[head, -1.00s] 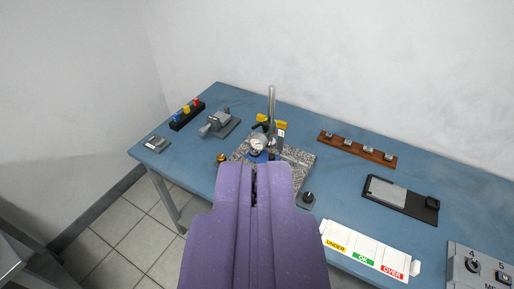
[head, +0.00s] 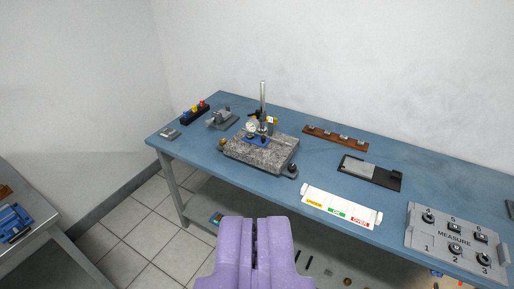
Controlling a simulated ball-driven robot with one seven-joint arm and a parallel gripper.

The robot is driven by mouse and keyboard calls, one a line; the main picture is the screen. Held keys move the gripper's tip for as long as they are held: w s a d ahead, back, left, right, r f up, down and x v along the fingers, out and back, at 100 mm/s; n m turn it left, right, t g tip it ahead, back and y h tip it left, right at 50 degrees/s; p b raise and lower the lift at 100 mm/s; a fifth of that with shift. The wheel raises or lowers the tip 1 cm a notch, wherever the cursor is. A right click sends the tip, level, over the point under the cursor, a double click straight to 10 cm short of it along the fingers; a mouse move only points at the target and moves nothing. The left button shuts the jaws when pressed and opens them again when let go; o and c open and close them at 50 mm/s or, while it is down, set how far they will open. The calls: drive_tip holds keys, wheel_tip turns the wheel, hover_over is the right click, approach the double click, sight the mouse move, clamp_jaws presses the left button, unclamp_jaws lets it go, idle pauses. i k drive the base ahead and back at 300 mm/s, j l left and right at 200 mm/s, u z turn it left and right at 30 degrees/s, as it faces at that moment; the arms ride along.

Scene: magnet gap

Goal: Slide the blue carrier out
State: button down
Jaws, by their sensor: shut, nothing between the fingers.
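The blue carrier (head: 257,141) is a small blue piece low on the granite gauge stand, under the dial gauge (head: 251,127). The stand's speckled grey block (head: 262,155) sits on the blue bench, with an upright metal post at its back. My purple gripper (head: 256,222) is at the bottom centre, shut and empty. It is in front of the bench, well apart from the carrier. The carrier's far part is partly hidden by the gauge and post.
The blue bench (head: 200,158) holds a white UNDER/OK/OVER tray (head: 340,206), a grey MEASURE board (head: 455,240), a black plate (head: 370,172), a wooden rack (head: 335,136) and a small vise (head: 222,118). Another table with a blue object (head: 14,222) stands at left.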

sight(262, 141)
drive_tip(key=i+j+z, duration=0.1)
drive_tip(key=i, duration=0.45)
drive_tip(key=i+j, duration=0.15)
drive_tip(key=i, duration=0.4)
drive_tip(key=i+j+z, duration=0.15)
drive_tip(key=i, duration=0.35)
drive_tip(key=i+j, duration=0.15)
drive_tip(key=i, duration=0.4)
drive_tip(key=i+j+z, duration=0.15)
drive_tip(key=i, duration=0.4)
